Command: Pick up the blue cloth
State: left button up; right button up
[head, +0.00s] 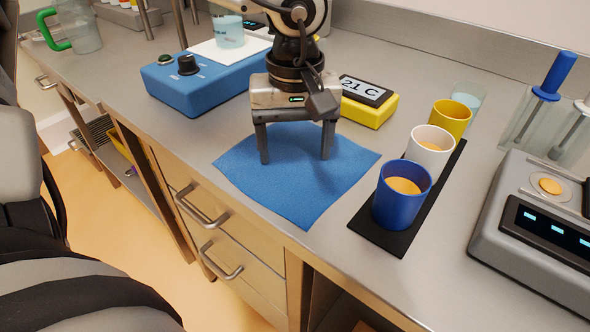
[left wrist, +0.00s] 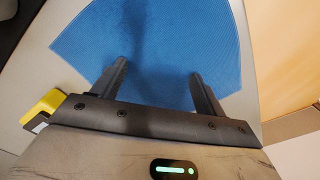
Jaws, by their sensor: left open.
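The blue cloth (head: 300,195) lies flat on the metal counter, with one corner at the counter's front edge. My left gripper (head: 295,160) is open, fingers pointing down over the back part of the cloth, with nothing between them. In the left wrist view the cloth (left wrist: 155,50) spreads out beyond the two open fingers (left wrist: 158,82). I cannot tell whether the fingertips touch the cloth. My right gripper is not in view.
A black mat (head: 380,236) with blue (head: 390,205), white (head: 427,160) and yellow (head: 456,112) cups stands right of the cloth. A yellow display (head: 372,112) and blue stirrer box (head: 183,88) stand behind. A grey scale (head: 535,220) is at far right.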

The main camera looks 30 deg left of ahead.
pick_arm(q)
jog(key=shift+f, duration=0.1)
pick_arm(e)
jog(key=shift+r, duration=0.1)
pick_arm(q)
jog(key=c, duration=1.2)
grip_shut()
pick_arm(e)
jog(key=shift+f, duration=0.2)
pick_arm(q)
notch_tip(320, 180, up, 5)
jog(key=p, duration=0.3)
jog(key=shift+f, duration=0.15)
notch_tip(320, 180, up, 7)
jog(key=p, duration=0.5)
jog(key=shift+r, duration=0.2)
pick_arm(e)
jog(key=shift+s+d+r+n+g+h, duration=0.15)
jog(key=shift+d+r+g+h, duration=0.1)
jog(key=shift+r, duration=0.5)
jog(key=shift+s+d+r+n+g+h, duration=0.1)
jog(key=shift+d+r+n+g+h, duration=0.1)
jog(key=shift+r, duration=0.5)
